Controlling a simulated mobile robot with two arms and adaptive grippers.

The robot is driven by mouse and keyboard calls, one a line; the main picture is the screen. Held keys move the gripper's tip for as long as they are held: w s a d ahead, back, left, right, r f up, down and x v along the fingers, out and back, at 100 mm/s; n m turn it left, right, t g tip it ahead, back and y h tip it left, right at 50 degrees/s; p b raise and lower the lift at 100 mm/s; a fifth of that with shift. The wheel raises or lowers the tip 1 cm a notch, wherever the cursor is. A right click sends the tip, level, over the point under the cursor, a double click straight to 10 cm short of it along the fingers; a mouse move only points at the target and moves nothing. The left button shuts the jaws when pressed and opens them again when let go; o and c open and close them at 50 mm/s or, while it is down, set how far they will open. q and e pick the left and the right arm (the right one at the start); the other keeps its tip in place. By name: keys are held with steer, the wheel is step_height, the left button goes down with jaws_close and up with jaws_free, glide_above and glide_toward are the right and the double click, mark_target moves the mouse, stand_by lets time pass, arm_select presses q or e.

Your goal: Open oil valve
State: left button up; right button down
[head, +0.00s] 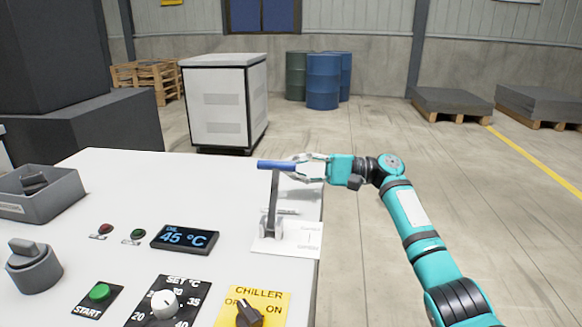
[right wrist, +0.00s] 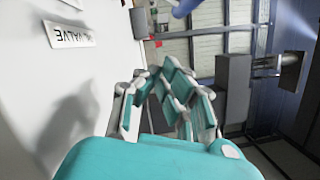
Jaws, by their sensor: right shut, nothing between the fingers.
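The oil valve is a grey upright lever (head: 274,200) with a blue crossbar handle (head: 274,165) on top. It stands on a white plate (head: 285,243) with an "OPEN" marking, near the right edge of the white table. My right gripper (head: 296,168) is at the right end of the blue handle, shut and empty; I cannot tell whether it touches the handle. My left gripper is out of view.
The white table (head: 130,190) carries a display reading 45 °C (head: 184,239), a START button (head: 99,293), a temperature knob (head: 164,303), a yellow CHILLER switch (head: 249,313) and a grey tray (head: 42,200). A white cabinet (head: 222,105) stands behind. Floor to the right is open.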

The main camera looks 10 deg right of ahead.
mark_target(274, 195)
steer(key=s, duration=0.1)
steer(key=s+r, duration=0.1)
steer(key=shift+s+a+r, duration=0.1)
steer(key=shift+s+a, duration=0.2)
steer(key=shift+a, duration=0.1)
steer(key=shift+s+a+r, duration=0.15)
steer(key=shift+s+a, duration=0.1)
steer(key=shift+s, duration=0.15)
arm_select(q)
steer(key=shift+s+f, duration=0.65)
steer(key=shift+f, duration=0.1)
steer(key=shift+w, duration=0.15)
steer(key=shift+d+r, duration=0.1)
arm_select(e)
steer(key=shift+r, duration=0.1)
